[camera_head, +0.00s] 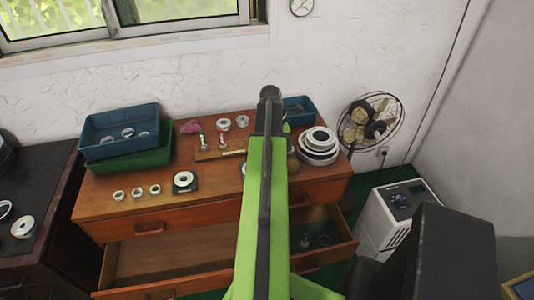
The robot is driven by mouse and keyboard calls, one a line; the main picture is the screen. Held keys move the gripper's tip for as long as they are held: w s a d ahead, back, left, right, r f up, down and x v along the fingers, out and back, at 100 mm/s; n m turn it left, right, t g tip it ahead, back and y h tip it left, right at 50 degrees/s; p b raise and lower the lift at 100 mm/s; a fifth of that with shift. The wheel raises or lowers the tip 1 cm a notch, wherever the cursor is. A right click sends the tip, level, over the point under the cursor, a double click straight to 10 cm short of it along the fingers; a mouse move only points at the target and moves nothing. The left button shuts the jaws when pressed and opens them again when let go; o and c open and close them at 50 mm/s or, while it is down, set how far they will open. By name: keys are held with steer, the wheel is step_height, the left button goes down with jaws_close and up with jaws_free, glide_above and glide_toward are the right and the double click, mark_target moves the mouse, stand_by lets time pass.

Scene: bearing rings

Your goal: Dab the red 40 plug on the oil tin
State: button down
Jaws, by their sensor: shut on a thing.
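My gripper (270,95) is at the end of my green arm, over the back of the wooden chest. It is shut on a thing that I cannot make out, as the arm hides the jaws. A wooden rack (208,155) stands left of my arm with a green-marked plug (202,138) and a red-marked plug (221,139) upright on it. Their sizes are too small to read. I cannot make out the oil tin; a small green thing (286,127) shows just right of my arm.
Blue (91,145) and green (101,165) bins stand at the chest's left, a small blue bin (306,107) at the back right. Stacked rings (318,145) are right of my arm; several rings lie in front. A drawer (190,280) is open. A fan (360,128) stands right.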

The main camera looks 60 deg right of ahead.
mark_target(289, 154)
steer(key=shift+s+g, duration=0.3)
steer(key=shift+s, duration=0.2)
step_height(289, 154, down, 6)
steer(key=b, duration=0.6)
steer(key=shift+d, duration=0.1)
steer(key=shift+f+b, duration=0.55)
stand_by(0.5)
stand_by(0.5)
step_height(289, 154, up, 7)
steer(key=p, duration=0.7)
steer(key=shift+r, duration=0.15)
